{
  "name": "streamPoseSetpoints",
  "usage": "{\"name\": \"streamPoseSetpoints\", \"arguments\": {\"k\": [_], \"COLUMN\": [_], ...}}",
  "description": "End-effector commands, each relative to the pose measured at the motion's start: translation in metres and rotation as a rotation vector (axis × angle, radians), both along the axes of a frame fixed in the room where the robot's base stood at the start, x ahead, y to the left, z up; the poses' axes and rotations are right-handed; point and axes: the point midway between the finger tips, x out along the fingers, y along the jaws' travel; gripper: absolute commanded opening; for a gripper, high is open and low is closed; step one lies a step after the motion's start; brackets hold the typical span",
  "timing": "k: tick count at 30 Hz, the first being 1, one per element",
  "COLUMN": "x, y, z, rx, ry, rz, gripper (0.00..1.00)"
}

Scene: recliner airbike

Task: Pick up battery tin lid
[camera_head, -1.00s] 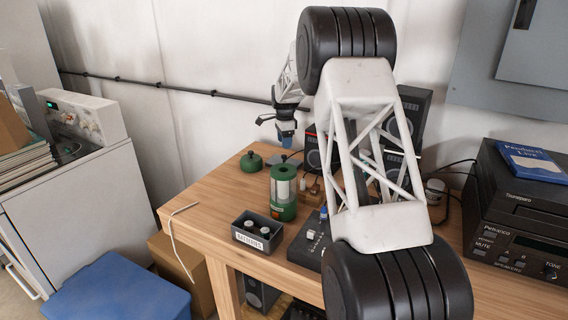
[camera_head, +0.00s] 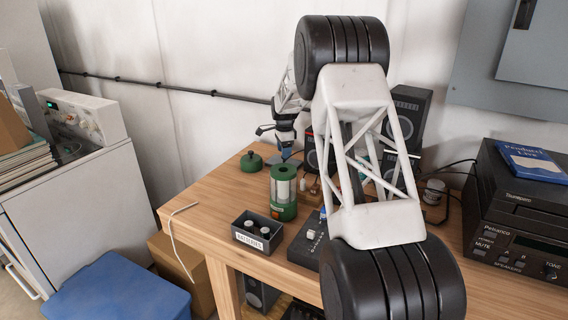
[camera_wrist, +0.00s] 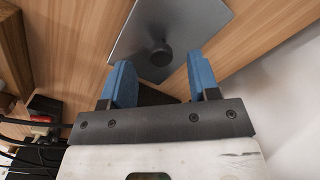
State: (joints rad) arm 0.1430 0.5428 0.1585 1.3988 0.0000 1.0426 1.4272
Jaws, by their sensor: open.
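The battery tin lid (camera_wrist: 185,20) is a flat grey plate with a round dark knob (camera_wrist: 160,53), lying on the wooden bench in the wrist view. My gripper (camera_wrist: 159,62) is open, with its two blue fingers on either side of the knob's line and the knob just ahead, between the tips. I cannot tell the remaining height above the plate. In the head view my gripper (camera_head: 286,154) is low over the back of the bench and hides much of the lid. The open dark tin (camera_head: 258,234) with a label holds cylindrical batteries near the front edge.
A green and clear lantern (camera_head: 284,193) stands close in front of my gripper. A green round cap (camera_head: 251,162) lies to the left. Dark speakers (camera_head: 405,117) stand to the right, partly behind my arm. The wall is close behind the bench.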

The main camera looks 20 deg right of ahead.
Motion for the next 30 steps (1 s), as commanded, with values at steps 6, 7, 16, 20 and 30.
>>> {"name": "streamPoseSetpoints", "arguments": {"k": [6, 7, 16, 20, 30], "x": [0.001, 0.001, 0.001, 0.001, 0.001], "y": [0.001, 0.001, 0.001, 0.001, 0.001], "z": [-0.025, -0.027, -0.034, -0.033, -0.033], "rx": [0.000, 0.000, 0.000, 0.000, 0.000], "ry": [0.001, 0.000, -0.002, -0.002, -0.001], "rz": [0.000, 0.000, 0.000, 0.000, 0.000], "gripper": [0.56, 0.56, 0.56, 0.56, 0.42]}}
